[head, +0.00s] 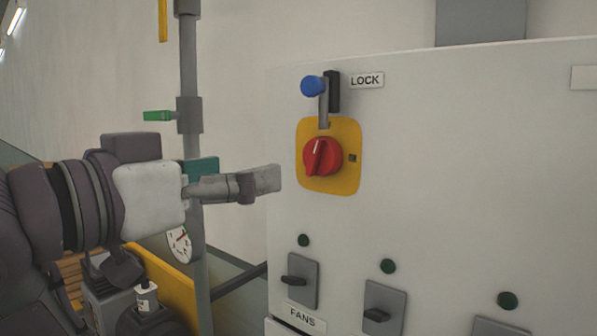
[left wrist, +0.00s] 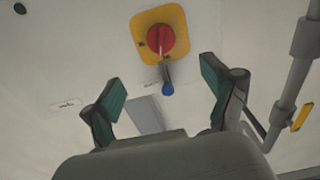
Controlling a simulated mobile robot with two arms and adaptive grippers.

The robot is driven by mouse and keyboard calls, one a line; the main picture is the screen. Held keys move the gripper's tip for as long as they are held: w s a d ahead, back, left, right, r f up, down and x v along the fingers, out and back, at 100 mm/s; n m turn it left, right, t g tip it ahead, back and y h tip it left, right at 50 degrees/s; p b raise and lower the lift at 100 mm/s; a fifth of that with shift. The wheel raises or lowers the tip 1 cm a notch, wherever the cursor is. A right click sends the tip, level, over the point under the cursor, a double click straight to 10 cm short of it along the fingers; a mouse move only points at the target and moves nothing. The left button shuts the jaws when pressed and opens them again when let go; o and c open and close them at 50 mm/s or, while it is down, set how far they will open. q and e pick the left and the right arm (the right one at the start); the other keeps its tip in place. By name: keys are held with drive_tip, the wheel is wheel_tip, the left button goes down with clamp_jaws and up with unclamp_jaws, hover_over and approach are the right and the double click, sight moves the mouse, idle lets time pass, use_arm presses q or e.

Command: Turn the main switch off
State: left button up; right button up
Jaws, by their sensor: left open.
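The main switch is a red rotary knob (head: 322,157) on a yellow plate (head: 345,184), on the front of a pale cabinet. The knob's white mark points up, slightly tilted. A grey lock lever with a blue ball end (head: 312,86) stands above it beside the LOCK label (head: 367,80); its lower end reaches the plate's top edge. My left gripper (head: 268,180) is left of the plate, apart from the knob. In the left wrist view its fingers (left wrist: 160,95) are spread and empty, with the red knob (left wrist: 160,40) beyond them. My right gripper is not seen.
Below the plate are several grey switches, one above the FANS label (head: 301,316), with dark green lamps (head: 388,266). A grey vertical pipe (head: 190,75) with a green-handled valve (head: 158,116) and a gauge (head: 180,244) stands left of the cabinet, close behind my left arm.

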use_arm(q)
drive_tip(key=p, duration=0.3)
approach(313, 160)
drive_tip(key=x, duration=0.5)
drive_tip(key=shift+w+a+r, duration=0.1)
drive_tip(key=shift+w+r, duration=0.05)
drive_tip(key=p+x, duration=0.2)
drive_tip(key=x, duration=0.2)
drive_tip(key=shift+w+d, duration=0.2)
drive_tip(key=shift+d, duration=0.15)
drive_tip(key=shift+w+d+p, duration=0.3)
drive_tip(key=shift+w, duration=0.15)
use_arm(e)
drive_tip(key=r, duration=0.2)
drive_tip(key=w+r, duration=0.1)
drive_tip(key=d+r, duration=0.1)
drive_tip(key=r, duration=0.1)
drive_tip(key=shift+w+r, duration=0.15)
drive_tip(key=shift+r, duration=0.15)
use_arm(q)
drive_tip(key=shift+s+a, duration=0.1)
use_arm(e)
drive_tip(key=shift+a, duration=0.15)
